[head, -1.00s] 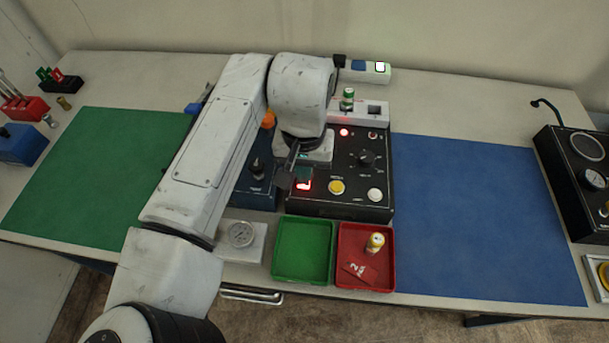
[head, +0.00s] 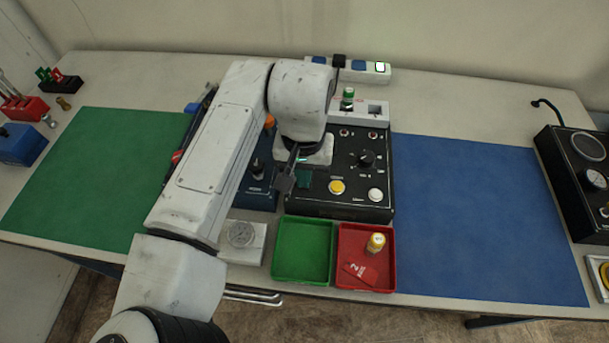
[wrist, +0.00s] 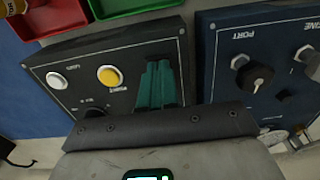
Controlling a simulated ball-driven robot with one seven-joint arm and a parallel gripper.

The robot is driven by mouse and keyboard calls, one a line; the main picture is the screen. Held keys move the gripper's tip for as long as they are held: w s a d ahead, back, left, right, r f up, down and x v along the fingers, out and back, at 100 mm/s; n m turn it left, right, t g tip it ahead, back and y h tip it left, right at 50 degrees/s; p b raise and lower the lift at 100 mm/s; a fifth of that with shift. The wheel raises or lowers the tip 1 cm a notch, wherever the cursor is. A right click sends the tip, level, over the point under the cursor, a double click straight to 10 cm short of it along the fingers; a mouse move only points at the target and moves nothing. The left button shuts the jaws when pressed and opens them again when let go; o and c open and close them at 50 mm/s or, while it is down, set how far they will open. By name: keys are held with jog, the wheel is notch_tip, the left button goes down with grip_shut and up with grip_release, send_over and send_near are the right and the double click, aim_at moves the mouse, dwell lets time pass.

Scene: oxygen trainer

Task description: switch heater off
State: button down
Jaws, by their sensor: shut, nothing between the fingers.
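The black control panel (head: 345,205) stands at the middle of the bench. It carries a black dial (head: 366,158), a yellow button (head: 337,187), a white button (head: 375,195) and a small indicator (head: 344,133), which is dark. My gripper (head: 304,179) is shut and empty, its teal fingers over the panel's front left, left of the yellow button. In the wrist view the shut fingers (wrist: 158,85) stand beside the yellow button (wrist: 110,76). The spot where red glowed is covered by the fingers, and no red light shows. I cannot tell whether the fingertips touch the panel.
A blue panel (head: 260,185) with knobs stands close on the left. The blue mat (head: 480,220) is bare.

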notch_tip(320, 180, up, 7)
jog(key=p, duration=0.7)
jog(key=shift+f, duration=0.1)
dwell(0.6)
